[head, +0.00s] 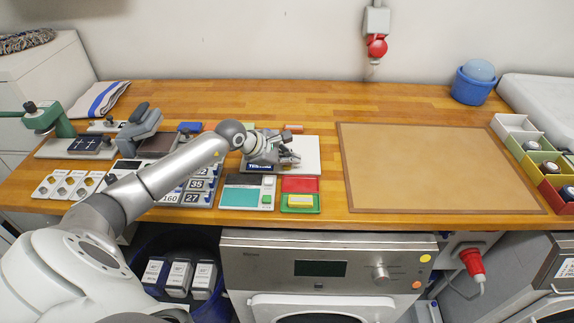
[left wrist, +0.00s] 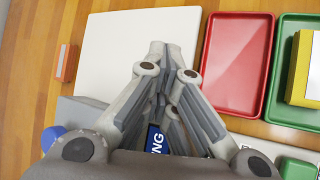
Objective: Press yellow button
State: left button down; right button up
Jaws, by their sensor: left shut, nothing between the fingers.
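A round yellow disc (head: 425,258) sits at the upper right of the front panel of the grey appliance (head: 250,258) under the bench; I cannot tell whether it is a button. A yellow block (head: 300,201) lies in a green tray (head: 289,209) on the bench; it also shows at the right edge of the left wrist view (left wrist: 303,70). My left gripper (head: 292,160) is shut and empty, over the white board (head: 309,147) behind the red tray (head: 300,184). In the left wrist view its fingers (left wrist: 157,50) meet, left of the red tray (left wrist: 237,62). My right gripper is not in view.
A teal-and-white device (head: 238,197) stands left of the trays. An orange disc (head: 416,285) and a knob (head: 380,273) are on the appliance. A large tan mat (head: 430,165) lies clear to the right. Colored bins (head: 545,160) line the far right.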

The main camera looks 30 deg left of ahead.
aim_at(289, 167)
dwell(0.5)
pick_arm(q)
jog(key=shift+r+p, duration=0.35)
jog(key=shift+r, duration=0.4)
notch_tip(289, 167, up, 5)
jog(key=shift+p, duration=1.2)
